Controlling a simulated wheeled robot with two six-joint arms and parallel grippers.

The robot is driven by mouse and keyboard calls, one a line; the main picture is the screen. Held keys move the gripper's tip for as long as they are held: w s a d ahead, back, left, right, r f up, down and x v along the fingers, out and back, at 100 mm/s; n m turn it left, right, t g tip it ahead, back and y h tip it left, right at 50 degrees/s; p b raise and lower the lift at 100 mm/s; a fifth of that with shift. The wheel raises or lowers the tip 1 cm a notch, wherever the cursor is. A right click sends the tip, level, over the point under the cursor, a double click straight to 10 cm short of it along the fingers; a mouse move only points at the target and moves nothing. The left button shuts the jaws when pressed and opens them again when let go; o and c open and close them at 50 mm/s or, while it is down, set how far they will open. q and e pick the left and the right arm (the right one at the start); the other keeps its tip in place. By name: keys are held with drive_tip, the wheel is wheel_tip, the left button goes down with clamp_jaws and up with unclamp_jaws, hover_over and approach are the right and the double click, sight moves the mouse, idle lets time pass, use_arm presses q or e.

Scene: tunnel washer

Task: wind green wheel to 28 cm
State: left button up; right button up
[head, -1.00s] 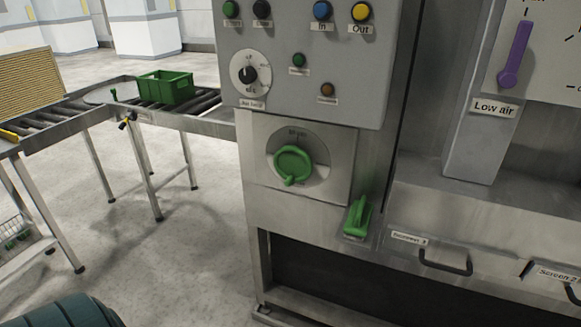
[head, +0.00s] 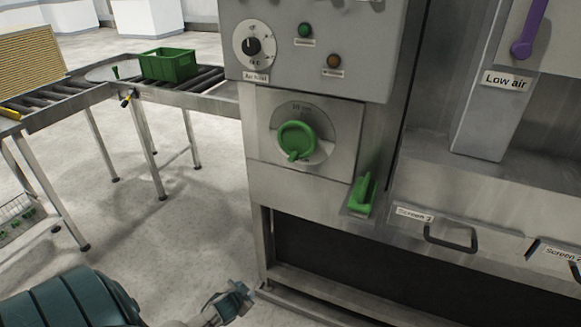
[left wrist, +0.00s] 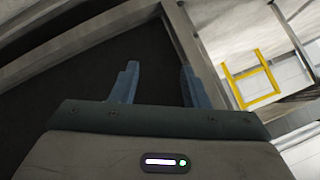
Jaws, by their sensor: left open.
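The green wheel (head: 297,140) is a round knob with a small handle at its lower edge, mounted on a grey plate with a dial scale on the machine front. The scale's figures are too small to read surely. My left gripper (head: 240,296) is low at the bottom of the head view, below and left of the wheel and well apart from it. In the left wrist view its two fingers (left wrist: 158,85) stand apart with nothing between them. The wheel does not show in the left wrist view. My right gripper is not in view.
A green lever (head: 362,196) sticks out right of the wheel. A dial knob (head: 252,46) is above it. Drawer handles (head: 451,238) protrude at the lower right. A roller conveyor (head: 205,85) carries a green crate (head: 168,65) at the left. A yellow frame (left wrist: 252,80) shows in the wrist view.

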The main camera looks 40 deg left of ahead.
use_arm(q)
drive_tip(key=w+r+t, duration=0.2)
drive_tip(key=w+r, duration=0.2)
drive_tip(key=r, duration=0.4)
drive_tip(key=w+r+t, duration=0.1)
drive_tip(key=w+r, duration=0.3)
drive_tip(key=r, duration=0.4)
drive_tip(key=m+t+b, duration=0.1)
drive_tip(key=m+t, duration=0.1)
drive_tip(key=t, duration=0.4)
approach(290, 161)
drive_tip(key=p+x, duration=0.2)
drive_tip(key=x, duration=0.7)
drive_tip(key=shift+r+p, duration=0.15)
drive_tip(key=shift+p, duration=0.2)
drive_tip(key=shift+w+a, duration=0.1)
drive_tip(key=shift+w, duration=0.5)
clamp_jaws()
